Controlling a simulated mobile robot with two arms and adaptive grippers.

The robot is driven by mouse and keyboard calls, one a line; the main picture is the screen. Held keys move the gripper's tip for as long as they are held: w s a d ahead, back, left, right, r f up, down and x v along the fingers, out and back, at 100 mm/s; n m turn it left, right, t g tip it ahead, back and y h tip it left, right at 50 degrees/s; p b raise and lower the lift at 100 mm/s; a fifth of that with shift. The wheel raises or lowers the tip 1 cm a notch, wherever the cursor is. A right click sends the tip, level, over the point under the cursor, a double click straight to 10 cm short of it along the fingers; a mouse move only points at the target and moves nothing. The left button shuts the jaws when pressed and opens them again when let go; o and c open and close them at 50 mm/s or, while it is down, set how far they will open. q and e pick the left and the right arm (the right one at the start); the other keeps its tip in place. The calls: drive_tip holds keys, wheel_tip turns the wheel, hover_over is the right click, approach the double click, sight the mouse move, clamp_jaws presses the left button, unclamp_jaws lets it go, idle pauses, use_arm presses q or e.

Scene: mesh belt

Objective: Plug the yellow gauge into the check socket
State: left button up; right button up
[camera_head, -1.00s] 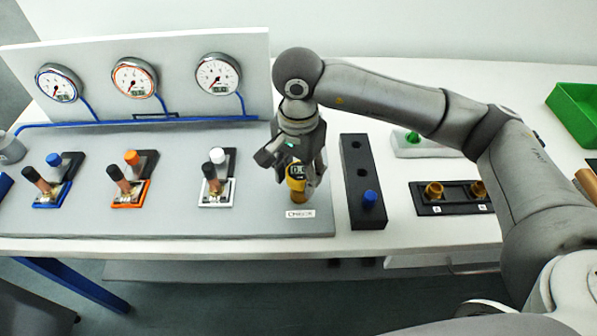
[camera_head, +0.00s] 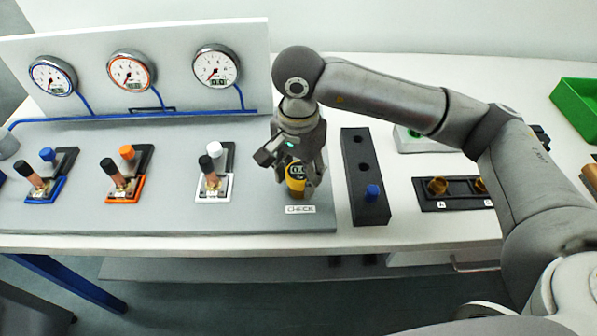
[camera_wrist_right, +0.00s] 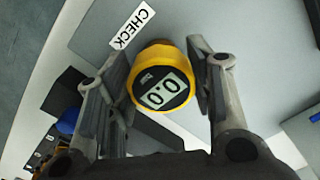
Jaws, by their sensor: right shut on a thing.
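The yellow gauge (camera_head: 296,180) has a round body and a dark face with a digital display. In the right wrist view the gauge (camera_wrist_right: 162,78) reads 0.0. My right gripper (camera_head: 298,176) points down and is shut on the gauge, with one finger on each side of it. The gauge is right behind the CHECK label (camera_head: 300,209) on the grey panel (camera_head: 255,215); the label also shows in the wrist view (camera_wrist_right: 132,25). The check socket is hidden under the gauge and fingers, so I cannot tell how deep the gauge sits. My left gripper is out of view.
A black block (camera_head: 358,165) with holes and a blue plug (camera_head: 372,192) stands close right of the gauge. A black holder (camera_head: 455,205) with brass fittings is farther right. Several valve stations and dial gauges are left. A green bin (camera_head: 580,105) is at the far right.

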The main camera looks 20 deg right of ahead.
sight(299, 173)
drive_tip(key=o, duration=1.2)
drive_tip(key=shift+c, duration=0.2)
drive_tip(key=shift+r, duration=0.1)
wheel_tip(299, 173, up, 12)
